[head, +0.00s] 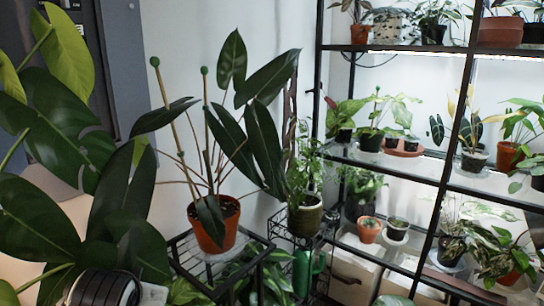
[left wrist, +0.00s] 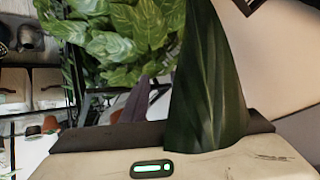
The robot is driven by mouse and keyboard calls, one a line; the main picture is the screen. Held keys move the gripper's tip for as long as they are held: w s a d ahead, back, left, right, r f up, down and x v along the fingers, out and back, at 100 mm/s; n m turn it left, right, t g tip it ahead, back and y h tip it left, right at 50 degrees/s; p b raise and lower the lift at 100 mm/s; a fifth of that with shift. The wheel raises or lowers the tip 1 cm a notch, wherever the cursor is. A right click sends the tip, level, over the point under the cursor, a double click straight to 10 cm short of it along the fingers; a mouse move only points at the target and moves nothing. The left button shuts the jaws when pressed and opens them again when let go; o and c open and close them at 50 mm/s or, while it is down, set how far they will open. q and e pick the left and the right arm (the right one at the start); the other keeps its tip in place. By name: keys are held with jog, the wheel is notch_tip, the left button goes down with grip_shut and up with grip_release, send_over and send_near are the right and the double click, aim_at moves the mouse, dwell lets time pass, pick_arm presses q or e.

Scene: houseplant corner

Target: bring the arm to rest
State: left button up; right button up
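Neither gripper's fingertips show in the head view. A dark ribbed cylinder with a pale part beside it shows at the bottom left of the head view, partly behind leaves; it looks like part of my left arm. In the left wrist view no fingers can be made out. A large dark green leaf (left wrist: 208,90) hangs close in front of that camera, and a pale casing with a green light lies along the bottom. I cannot tell whether anything is held.
Big-leaved foliage (head: 40,215) crowds the left. A potted plant in a terracotta pot (head: 213,230) stands on a black wire stand (head: 190,262). A glass-shelved black rack (head: 395,168) full of pots fills the right. A green watering can (head: 308,270) sits low between them. Patterned foliage (left wrist: 125,30) shows in the wrist view.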

pick_arm(q)
jog(key=s+d+f+g+h, duration=0.1)
jog(key=s+f+g, duration=0.1)
jog(key=s+f, duration=0.55)
jog(key=s+d+f+m+g+h, duration=0.15)
jog(key=s+f, duration=0.35)
jog(key=s, duration=0.6)
jog(key=s+d+f+g+h, duration=0.1)
jog(key=s+d+f+g, duration=0.1)
jog(key=s+f, duration=0.6)
jog(key=w+d+f+t+h+p, duration=0.2)
jog(key=w+d+f+t+p, duration=0.1)
jog(key=d+f+t, duration=0.1)
jog(key=shift+w+d+f+t+p, duration=0.15)
jog(key=shift+d+f+t+p, duration=0.15)
jog(key=shift+d+t, duration=0.65)
pick_arm(e)
jog(key=shift+d+r, duration=0.25)
jog(key=shift+r, duration=0.45)
pick_arm(q)
jog(key=shift+d+r+h, duration=0.1)
jog(key=shift+h, duration=0.15)
pick_arm(e)
jog(key=shift+s, duration=0.15)
